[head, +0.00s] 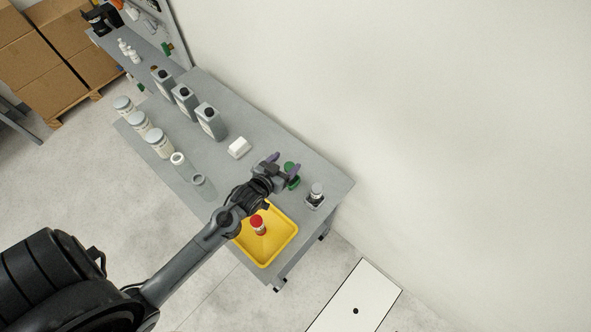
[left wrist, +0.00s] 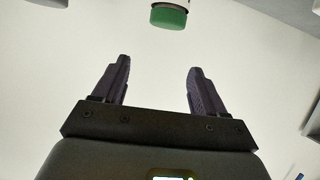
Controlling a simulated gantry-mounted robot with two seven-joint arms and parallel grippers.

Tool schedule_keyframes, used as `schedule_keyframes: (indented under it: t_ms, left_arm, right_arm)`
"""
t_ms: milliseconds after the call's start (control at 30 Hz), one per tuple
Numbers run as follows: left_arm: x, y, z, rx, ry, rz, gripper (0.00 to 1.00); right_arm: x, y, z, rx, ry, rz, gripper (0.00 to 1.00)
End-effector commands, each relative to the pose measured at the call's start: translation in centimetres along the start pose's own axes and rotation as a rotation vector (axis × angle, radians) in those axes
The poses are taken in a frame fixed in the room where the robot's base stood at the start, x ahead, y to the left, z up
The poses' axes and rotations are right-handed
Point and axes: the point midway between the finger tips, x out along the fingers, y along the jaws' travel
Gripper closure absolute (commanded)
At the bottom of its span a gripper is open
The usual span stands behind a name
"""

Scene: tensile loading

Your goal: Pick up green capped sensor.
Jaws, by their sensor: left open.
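The green capped sensor (head: 289,167) is on the grey bench, partly hidden by my left gripper in the head view. In the left wrist view its green cap (left wrist: 168,17) shows at the top edge with a bit of white body, and the rest is cut off. My left gripper (head: 283,163) is open, with its dark purple fingers close to the green sensor in the head view. In the left wrist view the space between the fingertips (left wrist: 158,65) is empty, and the cap lies beyond them. My right gripper is not in view.
A yellow tray (head: 263,263) holds a red-capped container (head: 257,222) below my left arm. A small dark-based jar (head: 315,193) stands right of the gripper. A white block (head: 239,148), grey bottles (head: 209,121) and several lidded jars (head: 160,144) stand to the left.

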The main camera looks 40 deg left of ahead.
Motion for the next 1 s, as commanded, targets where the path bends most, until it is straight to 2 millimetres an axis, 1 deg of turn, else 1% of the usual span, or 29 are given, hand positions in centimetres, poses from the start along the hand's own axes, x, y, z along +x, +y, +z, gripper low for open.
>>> schedule_keyframes:
  t_ms: [33, 200, 333, 533, 800, 1000]
  left_arm:
    - [0.6, 0.0, 1.4, 0.0, -0.001, 0.0, 0.28]
    - [1.4, 0.0, 3.4, 0.0, -0.001, 0.0, 0.28]
    - [1.8, 0.0, 4.4, 0.0, -0.001, 0.0, 0.28]
    - [2.9, 0.0, 4.7, 0.0, 0.0, 0.0, 0.28]
    - [5.8, 0.0, 4.6, 0.0, 0.0, 0.0, 0.28]
    - [6.8, 0.0, 4.7, 0.0, -0.001, 0.0, 0.28]
  right_arm:
    - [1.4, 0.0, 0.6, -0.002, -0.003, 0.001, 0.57]
    - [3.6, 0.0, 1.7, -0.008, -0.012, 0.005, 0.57]
    - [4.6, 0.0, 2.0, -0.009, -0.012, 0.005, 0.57]
    - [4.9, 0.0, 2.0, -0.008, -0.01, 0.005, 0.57]
    - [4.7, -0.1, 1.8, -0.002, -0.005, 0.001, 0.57]
    - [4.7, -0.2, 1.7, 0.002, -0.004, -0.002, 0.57]
